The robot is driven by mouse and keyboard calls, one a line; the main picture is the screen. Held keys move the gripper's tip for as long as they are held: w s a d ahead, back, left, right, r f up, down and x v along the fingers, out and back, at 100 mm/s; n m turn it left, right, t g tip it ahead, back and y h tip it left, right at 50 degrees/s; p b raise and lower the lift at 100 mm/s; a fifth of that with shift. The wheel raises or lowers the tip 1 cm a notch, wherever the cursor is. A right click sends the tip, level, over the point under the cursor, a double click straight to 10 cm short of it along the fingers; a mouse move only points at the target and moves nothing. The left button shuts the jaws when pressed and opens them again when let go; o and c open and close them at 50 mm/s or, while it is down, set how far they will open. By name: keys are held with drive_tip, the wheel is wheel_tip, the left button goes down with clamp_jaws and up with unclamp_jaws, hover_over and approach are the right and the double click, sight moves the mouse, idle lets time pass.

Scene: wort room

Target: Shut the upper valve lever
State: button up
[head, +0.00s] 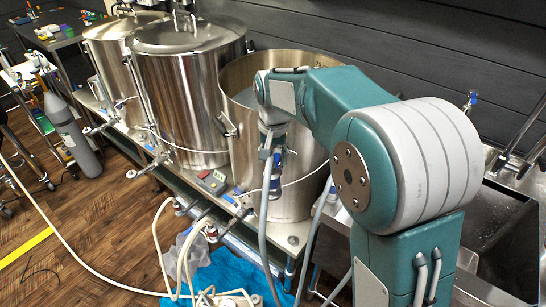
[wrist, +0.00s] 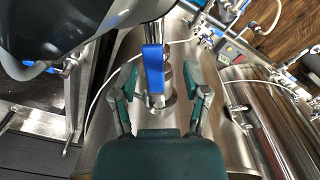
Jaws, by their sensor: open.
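In the wrist view, a blue valve lever (wrist: 153,68) stands on a metal pipe fitting in front of a shiny steel kettle wall. My gripper (wrist: 162,82) is open, with one green finger on each side of the lever. The lever shows between the fingers, and I see no clear contact with either. Its depth relative to the fingertips is hard to judge. In the head view, my arm reaches to the front of the open right kettle (head: 301,178). The gripper and the lever are too small and too covered there to tell apart.
Two lidded steel kettles (head: 181,95) (head: 108,62) stand to the left on the same bench. A small control box (head: 213,181) sits on the bench edge. Hoses hang below and lie near a blue cloth (head: 232,272) on the floor. A sink (head: 505,225) is at right.

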drive_tip(key=shift+d, duration=0.35)
clamp_jaws()
drive_tip(key=shift+a+f, duration=0.1)
drive_tip(key=shift+a, duration=0.1)
drive_tip(key=w+a+m, duration=0.5)
drive_tip(key=w+m, duration=0.2)
drive_tip(key=m, duration=1.1)
drive_tip(key=shift+w+a, duration=0.3)
drive_tip(key=shift+a, duration=0.05)
drive_tip(key=shift+f, duration=0.1)
